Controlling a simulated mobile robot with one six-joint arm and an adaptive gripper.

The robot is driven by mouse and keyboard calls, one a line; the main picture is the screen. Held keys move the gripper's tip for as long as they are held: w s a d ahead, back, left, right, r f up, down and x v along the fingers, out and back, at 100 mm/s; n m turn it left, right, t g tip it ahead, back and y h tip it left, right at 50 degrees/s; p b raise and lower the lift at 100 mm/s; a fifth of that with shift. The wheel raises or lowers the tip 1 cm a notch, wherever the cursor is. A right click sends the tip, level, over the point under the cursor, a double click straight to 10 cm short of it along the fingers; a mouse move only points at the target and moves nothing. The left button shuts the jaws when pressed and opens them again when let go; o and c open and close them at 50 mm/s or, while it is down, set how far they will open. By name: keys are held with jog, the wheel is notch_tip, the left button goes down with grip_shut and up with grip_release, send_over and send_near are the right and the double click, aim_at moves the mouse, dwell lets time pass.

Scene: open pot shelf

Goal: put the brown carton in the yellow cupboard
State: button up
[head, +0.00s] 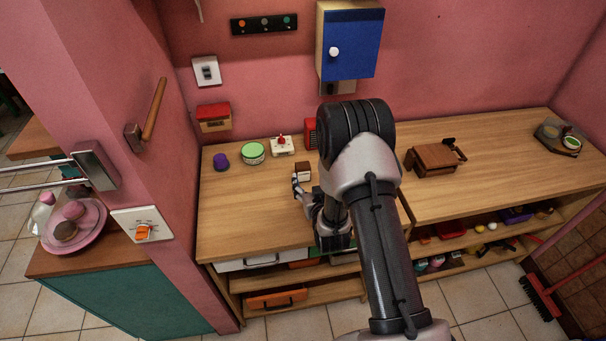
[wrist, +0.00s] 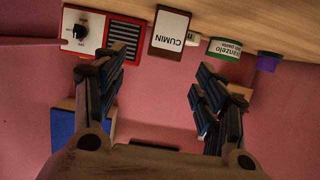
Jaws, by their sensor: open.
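The brown carton (head: 303,173) stands on the wooden counter and has a white front. In the wrist view the carton (wrist: 170,30) reads "CUMIN". My gripper (head: 308,196) is low over the counter, close to the carton on its near side. In the wrist view my gripper (wrist: 165,62) is open and empty, and the carton appears in the gap just beyond the fingertips, not touching them. The yellow cupboard (head: 320,45) hangs on the pink wall above. Its blue door with a white knob appears shut. My arm hides part of the counter.
Behind the carton stand a purple object (head: 221,161), a green-lidded tub (head: 253,153), a white box with a red knob (head: 282,146) and a red grilled box (head: 310,134). A wooden block-like object (head: 434,158) lies right of my arm. The left front counter is clear.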

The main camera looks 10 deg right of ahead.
aim_at(303, 165)
jog(key=x, duration=0.4)
jog(key=shift+b, duration=0.3)
jog(key=x, duration=0.2)
jog(key=b+x, duration=0.1)
jog(key=x, duration=0.2)
jog(key=shift+w+a+r, duration=0.15)
jog(key=shift+w+a, duration=0.2)
jog(key=shift+w, duration=0.05)
jog(key=shift+c, duration=0.5)
jog(key=c, duration=1.1)
jog(key=shift+r, duration=0.15)
jog(key=shift+c, duration=0.2)
